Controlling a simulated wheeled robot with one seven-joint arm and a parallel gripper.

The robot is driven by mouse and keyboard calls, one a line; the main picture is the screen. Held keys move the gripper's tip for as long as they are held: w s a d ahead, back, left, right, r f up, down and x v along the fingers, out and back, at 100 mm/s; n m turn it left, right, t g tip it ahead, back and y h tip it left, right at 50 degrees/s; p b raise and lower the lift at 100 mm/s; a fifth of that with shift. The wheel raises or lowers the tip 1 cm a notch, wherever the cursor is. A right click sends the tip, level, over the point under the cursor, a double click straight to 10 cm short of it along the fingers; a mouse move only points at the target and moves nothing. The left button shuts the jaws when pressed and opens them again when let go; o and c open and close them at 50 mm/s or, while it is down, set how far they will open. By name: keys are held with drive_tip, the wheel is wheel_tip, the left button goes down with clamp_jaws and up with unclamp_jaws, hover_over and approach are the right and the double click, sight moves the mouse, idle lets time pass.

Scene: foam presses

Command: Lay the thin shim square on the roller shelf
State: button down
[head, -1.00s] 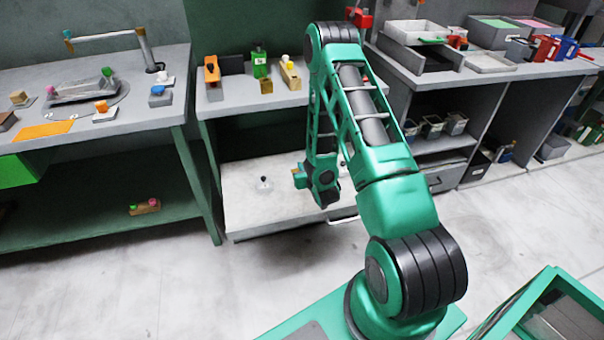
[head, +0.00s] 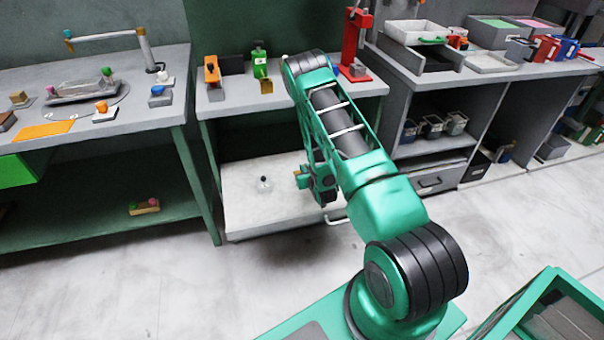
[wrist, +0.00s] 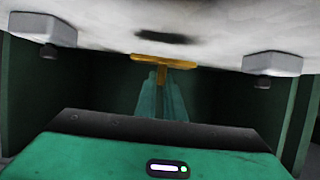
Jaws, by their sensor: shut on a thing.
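My gripper (wrist: 163,74) is shut on a thin orange-yellow piece, seen nearly edge-on with a short stem between the fingers. I take it for the shim (wrist: 150,58). In the head view a small orange patch of it (head: 296,173) shows beside my gripper (head: 301,180), which is low over the right part of the pale roller shelf (head: 245,205). The pale speckled shelf surface (wrist: 220,45) fills the top of the wrist view, with a dark shadow close to the shim. I cannot tell whether shim and shelf touch. My arm hides part of the shelf.
The bench top (head: 225,98) above carries a red press (head: 352,45) and a green clamp (head: 260,68). The shelf's left part is clear.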

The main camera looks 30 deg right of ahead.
drive_tip(key=shift+f, duration=0.5)
drive_tip(key=shift+f, duration=0.1)
drive_tip(key=shift+f, duration=0.1)
drive_tip(key=shift+s+a+f, duration=0.15)
drive_tip(key=shift+s+f, duration=0.05)
drive_tip(key=shift+f, duration=0.25)
drive_tip(key=c, duration=1.8)
unclamp_jaws()
drive_tip(key=shift+c, duration=0.2)
drive_tip(key=shift+r, duration=0.15)
